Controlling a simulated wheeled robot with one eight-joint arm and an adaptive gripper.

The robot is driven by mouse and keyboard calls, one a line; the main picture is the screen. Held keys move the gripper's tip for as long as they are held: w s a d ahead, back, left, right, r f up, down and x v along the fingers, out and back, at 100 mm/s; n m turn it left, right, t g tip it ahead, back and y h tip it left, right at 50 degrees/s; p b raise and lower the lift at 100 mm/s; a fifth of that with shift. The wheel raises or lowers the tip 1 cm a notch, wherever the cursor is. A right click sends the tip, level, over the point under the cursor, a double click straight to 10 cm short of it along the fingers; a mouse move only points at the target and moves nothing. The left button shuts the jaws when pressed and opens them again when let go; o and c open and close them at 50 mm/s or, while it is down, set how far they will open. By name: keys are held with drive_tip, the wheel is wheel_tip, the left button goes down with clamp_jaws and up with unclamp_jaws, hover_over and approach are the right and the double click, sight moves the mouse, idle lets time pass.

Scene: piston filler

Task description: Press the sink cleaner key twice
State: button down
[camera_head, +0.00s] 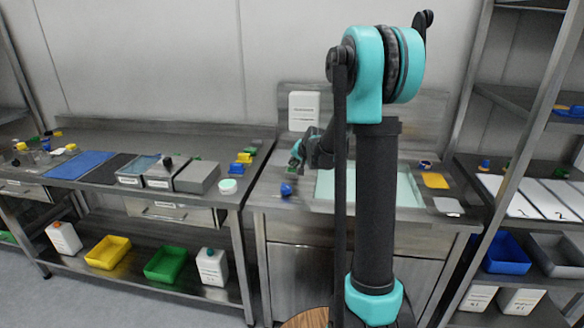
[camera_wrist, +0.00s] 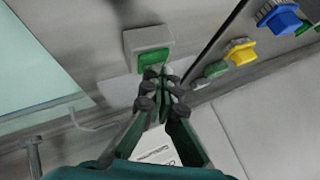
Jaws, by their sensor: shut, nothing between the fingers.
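A small grey box with a green key (camera_wrist: 153,58) on its face is at the upper middle of the wrist view; I take it to be the sink cleaner key. My gripper (camera_wrist: 161,73) is shut and empty, its fingertips at the lower edge of the green face. I cannot tell whether they touch it or whether the key is pushed in. In the head view my gripper (camera_head: 295,160) is over the left side of the sink counter, below a white labelled panel (camera_head: 304,110). The key is not clear in that view.
The pale sink basin (camera_head: 404,188) is right of my gripper, partly behind my arm. A blue item (camera_head: 286,190) lies on the counter's left edge. A yellow and grey item (camera_wrist: 240,52) and a blue one (camera_wrist: 280,18) are at the wrist view's upper right. Shelves stand at right.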

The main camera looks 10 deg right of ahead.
drive_tip(key=shift+r, duration=1.2)
drive_tip(key=shift+r, duration=0.1)
drive_tip(key=shift+r, duration=2.45)
wheel_tip(320, 180, up, 4)
drive_tip(key=shift+f, duration=0.15)
drive_tip(key=shift+f, duration=4.4)
